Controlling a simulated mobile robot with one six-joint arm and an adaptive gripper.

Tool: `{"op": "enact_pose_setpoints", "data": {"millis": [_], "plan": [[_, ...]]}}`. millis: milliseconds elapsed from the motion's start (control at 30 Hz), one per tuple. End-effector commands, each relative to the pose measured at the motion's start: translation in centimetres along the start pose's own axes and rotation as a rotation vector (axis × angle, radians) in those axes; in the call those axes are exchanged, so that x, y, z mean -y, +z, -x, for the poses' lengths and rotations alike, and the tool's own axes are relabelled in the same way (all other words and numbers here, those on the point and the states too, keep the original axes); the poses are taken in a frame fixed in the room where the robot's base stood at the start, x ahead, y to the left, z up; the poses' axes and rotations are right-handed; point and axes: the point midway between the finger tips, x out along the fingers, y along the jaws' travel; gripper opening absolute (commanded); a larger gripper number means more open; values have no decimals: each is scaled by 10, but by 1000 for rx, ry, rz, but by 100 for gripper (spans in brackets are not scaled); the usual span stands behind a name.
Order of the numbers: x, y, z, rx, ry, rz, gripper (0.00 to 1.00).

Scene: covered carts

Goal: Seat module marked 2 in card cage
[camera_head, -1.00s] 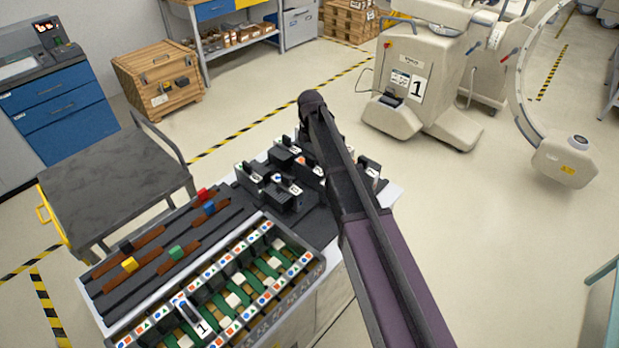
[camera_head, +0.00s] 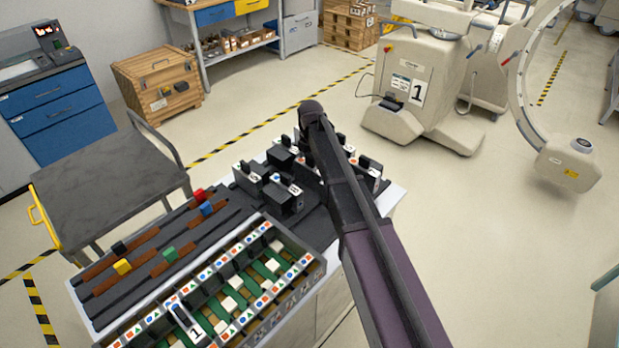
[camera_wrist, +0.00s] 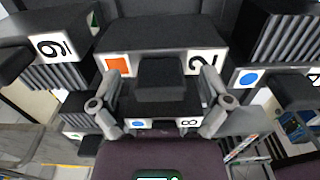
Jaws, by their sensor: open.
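The module marked 2 (camera_wrist: 118,66) shows an orange square and a dark 2 on its white label in the wrist view. Its black handle block (camera_wrist: 160,76) stands between the two fingers of my open gripper (camera_wrist: 160,104). I cannot tell whether the fingers touch the handle. In the head view my arm hides the gripper and probably this module. The card cage (camera_head: 318,272) lies at the lower front of the cart, with coloured symbols along its rails, green and pale slots, and a module marked 1 (camera_head: 196,334) in its left part.
Neighbouring modules crowd the gripper: one marked 6 or 9 (camera_wrist: 52,47), one with a blue circle (camera_wrist: 248,78) and one marked 8 (camera_wrist: 188,124). Several dark modules (camera_head: 285,195) stand behind the cage. A rack with coloured blocks (camera_head: 122,267) lies left. A grey trolley (camera_head: 108,185) stands beside it.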

Motion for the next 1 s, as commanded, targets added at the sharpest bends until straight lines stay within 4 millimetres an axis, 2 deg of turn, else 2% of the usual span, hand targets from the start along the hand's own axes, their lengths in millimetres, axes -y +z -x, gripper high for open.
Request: {"op": "enact_pose_setpoints", "data": {"millis": [267, 300, 467, 600, 633, 1000], "plan": [[0, 0, 0, 0, 0, 0, 97], [0, 0, 0, 0, 0, 0, 94], [0, 0, 0, 0, 0, 0, 47], [0, 0, 0, 0, 0, 0, 5], [0, 0, 0, 0, 0, 1, 0], [-1, 0, 1, 0, 0, 1, 0]]}}
